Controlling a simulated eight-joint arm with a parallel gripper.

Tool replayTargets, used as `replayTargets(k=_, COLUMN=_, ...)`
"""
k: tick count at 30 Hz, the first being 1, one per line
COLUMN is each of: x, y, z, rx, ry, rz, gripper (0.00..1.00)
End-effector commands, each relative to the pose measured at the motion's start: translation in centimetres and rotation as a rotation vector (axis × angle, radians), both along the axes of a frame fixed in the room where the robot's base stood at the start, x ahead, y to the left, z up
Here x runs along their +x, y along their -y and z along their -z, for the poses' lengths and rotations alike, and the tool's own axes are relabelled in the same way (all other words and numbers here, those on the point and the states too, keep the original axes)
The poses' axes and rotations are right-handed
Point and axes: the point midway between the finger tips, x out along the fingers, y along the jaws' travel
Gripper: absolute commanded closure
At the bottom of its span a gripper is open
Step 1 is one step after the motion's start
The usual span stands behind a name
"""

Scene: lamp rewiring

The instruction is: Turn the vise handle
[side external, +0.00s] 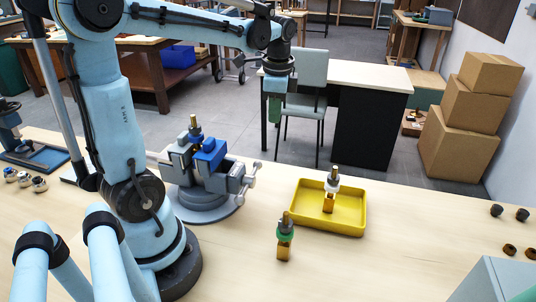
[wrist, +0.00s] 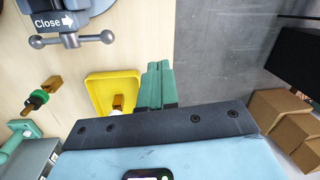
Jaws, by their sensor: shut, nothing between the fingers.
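The grey vise (side external: 203,197) with blue jaw pieces stands on a round base on the bench. A brass-topped part (side external: 195,127) stands up at its jaws; whether it is clamped I cannot tell. The vise handle (side external: 251,180), a grey bar with knobbed ends, is on the vise's right side. In the wrist view the handle (wrist: 72,40) lies at upper left, beside a "Close" label with an arrow. My gripper (side external: 273,108) is shut and empty, pointing down high above the bench's far edge, apart from the handle. Its green fingers (wrist: 158,82) are together in the wrist view.
A yellow tray (side external: 355,227) holding a white-and-brass part (side external: 331,190) sits right of the vise. A green-ringed part (side external: 285,238) stands in front of it. Small dark pieces (side external: 509,212) lie at the far right. The bench between tray and those pieces is clear.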

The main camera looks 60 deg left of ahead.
Motion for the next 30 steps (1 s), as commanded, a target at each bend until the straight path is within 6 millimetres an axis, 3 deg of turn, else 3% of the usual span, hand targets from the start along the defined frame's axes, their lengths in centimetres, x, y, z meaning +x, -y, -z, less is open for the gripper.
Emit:
replayTargets(k=5, x=1.1, y=-0.9, z=-0.7, rx=-0.001, ry=0.000, rz=-0.001, gripper=1.00)
replayTargets(k=8, x=0.8, y=0.0, z=-1.1, rx=-0.010, ry=-0.015, rz=0.012, gripper=1.00)
replayTargets(k=11, x=-0.8, y=2.9, z=-2.2, rx=-0.038, ry=-0.057, rz=0.045, gripper=1.00)
replayTargets(k=15, x=-4.7, y=7.8, z=-3.9, rx=-0.081, ry=-0.150, rz=0.105, gripper=1.00)
replayTargets(k=18, x=-7.5, y=10.5, z=-4.9, rx=-0.103, ry=-0.212, rz=0.142, gripper=1.00)
replayTargets(k=23, x=-10.3, y=12.5, z=-5.7, rx=-0.117, ry=-0.273, rz=0.174, gripper=1.00)
replayTargets(k=30, x=-11.1, y=12.7, z=-4.3, rx=-0.120, ry=-0.283, rz=0.177, gripper=1.00)
